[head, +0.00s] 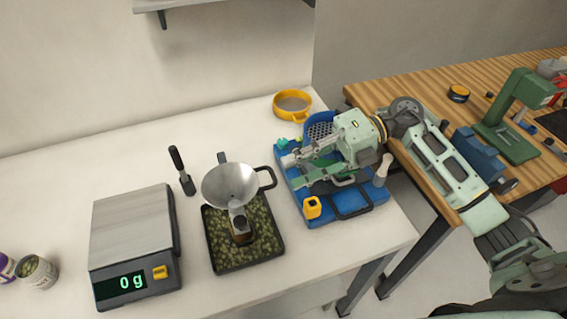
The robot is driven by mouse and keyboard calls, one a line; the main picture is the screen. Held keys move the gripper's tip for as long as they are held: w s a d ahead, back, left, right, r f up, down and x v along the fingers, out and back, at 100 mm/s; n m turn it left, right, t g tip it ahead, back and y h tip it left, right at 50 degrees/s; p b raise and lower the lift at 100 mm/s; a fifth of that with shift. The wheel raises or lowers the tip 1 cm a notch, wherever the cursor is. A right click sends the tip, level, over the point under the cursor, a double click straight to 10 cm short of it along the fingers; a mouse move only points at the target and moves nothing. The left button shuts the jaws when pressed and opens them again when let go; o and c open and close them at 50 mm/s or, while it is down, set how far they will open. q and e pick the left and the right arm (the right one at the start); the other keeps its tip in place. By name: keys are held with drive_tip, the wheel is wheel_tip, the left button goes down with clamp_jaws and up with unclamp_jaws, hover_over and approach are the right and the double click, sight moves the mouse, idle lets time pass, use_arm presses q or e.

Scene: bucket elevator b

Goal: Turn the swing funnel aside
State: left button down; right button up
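The swing funnel (228,183) is a wide silver cone with a black loop handle (268,178) on its right side. It stands over a black tray (213,254) of green granules, above a small dark vessel (240,228) whose details are partly hidden. My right gripper (291,174) comes in from the right, over the blue tray, with its fingers pointing left toward the funnel. Its fingers look spread and empty, and a gap separates them from the handle. My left gripper is not in view.
A blue tray (318,217) with a yellow item (312,207) lies under my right gripper. A scale (132,235) reading 0 g stands left of the funnel. A yellow-rimmed sieve (292,105) is at the back. A can (37,272) stands far left. The white table's back left is clear.

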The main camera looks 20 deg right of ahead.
drive_tip(key=shift+p+x, duration=0.4)
drive_tip(key=shift+x, duration=1.2)
drive_tip(key=shift+f, duration=0.1)
drive_tip(key=shift+c, duration=0.4)
drive_tip(key=shift+w, duration=0.1)
clamp_jaws()
